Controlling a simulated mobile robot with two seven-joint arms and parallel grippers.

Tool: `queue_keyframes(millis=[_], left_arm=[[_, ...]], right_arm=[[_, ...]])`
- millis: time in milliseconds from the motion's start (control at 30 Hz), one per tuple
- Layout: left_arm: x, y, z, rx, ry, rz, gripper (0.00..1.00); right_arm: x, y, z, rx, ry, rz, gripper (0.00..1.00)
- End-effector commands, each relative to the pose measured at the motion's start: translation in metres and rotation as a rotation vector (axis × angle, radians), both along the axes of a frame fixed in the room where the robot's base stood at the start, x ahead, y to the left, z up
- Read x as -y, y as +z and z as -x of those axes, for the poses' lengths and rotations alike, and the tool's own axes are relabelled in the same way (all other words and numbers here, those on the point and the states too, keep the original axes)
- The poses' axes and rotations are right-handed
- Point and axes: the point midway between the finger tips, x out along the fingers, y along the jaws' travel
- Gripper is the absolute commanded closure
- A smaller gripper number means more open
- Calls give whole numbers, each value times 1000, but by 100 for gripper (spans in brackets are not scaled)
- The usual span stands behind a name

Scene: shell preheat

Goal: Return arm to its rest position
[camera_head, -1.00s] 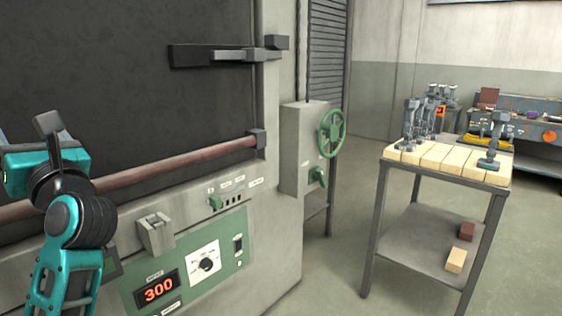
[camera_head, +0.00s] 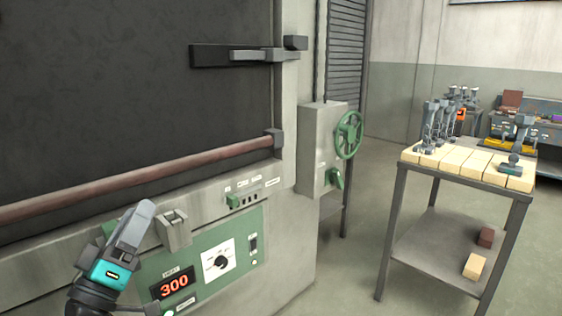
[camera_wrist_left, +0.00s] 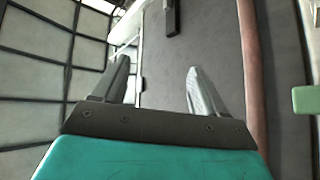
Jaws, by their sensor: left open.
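My left arm comes in at the lower left of the head view. Its gripper (camera_head: 142,208) has a teal body and grey fingers pointing up and to the right, in front of the furnace's control panel (camera_head: 244,212). In the left wrist view the two fingers of this gripper (camera_wrist_left: 160,78) stand wide apart with nothing between them. The dark furnace door (camera_head: 110,90) and its reddish-brown bar (camera_head: 130,180) are behind the gripper; whether they touch cannot be told. My right gripper is not in view.
A green handwheel (camera_head: 348,135) is on a grey box right of the furnace. A metal table (camera_head: 398,215) with pale blocks and several grey tools stands at right. Open floor lies between.

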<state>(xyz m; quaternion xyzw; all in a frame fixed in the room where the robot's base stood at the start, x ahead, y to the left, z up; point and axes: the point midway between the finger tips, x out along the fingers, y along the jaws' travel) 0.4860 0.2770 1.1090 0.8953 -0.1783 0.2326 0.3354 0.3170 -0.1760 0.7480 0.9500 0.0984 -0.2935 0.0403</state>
Motion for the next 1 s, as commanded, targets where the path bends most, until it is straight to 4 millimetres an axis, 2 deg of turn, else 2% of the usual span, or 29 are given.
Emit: queue_keyframes(millis=[33,133,200,300,400,500,667,1000], left_arm=[[11,-41,4,-98,8,-134,28],[26,-115,19,-268,14,-395,28],[31,-166,35,-380,10,-572,28],[31,-228,64,-518,-3,-797,28],[25,-277,94,-633,-20,-988,28],[16,-316,124,-727,-39,-1155,28],[-2,-364,176,-856,-76,-1402,28],[70,-366,175,-932,-34,-1072,28]], right_arm=[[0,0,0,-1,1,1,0],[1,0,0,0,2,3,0],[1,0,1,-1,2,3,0],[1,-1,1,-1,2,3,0],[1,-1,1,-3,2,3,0],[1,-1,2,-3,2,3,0],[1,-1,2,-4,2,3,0],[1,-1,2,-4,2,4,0]])
